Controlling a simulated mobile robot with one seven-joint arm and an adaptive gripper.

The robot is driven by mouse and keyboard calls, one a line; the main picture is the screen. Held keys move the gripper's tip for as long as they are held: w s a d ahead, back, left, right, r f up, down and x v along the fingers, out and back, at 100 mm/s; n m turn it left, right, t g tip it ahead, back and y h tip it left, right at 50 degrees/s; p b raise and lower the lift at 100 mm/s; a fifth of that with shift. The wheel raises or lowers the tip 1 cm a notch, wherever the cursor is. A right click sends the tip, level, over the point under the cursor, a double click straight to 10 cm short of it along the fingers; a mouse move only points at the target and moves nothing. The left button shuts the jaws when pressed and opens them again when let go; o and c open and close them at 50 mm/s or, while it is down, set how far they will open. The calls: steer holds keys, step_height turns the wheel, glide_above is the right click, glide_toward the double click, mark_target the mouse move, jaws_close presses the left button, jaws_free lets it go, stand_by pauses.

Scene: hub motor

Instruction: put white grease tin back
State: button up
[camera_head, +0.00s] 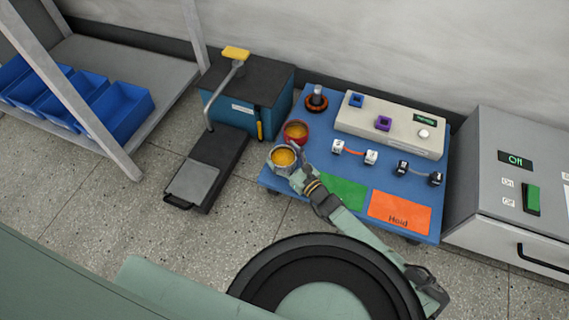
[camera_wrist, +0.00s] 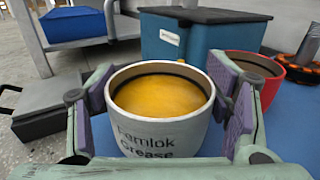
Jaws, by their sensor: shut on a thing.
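I cannot tell whether the tin touches the table. A red tin (camera_head: 296,131) with similar yellow contents stands just behind it; it also shows at the right in the wrist view (camera_wrist: 268,68).
On the table are a black and orange part (camera_head: 317,100), a grey fixture (camera_head: 390,126), small connectors (camera_head: 355,151), a green mat (camera_head: 345,191) and an orange "Hold" mat (camera_head: 399,211).

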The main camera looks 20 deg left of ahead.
steer(key=shift+f, duration=0.2)
steer(key=shift+f, duration=0.15)
steer(key=o, duration=1.3)
steer(key=shift+o, duration=0.2)
steer(key=p+v, duration=0.1)
steer(key=v, duration=1.1)
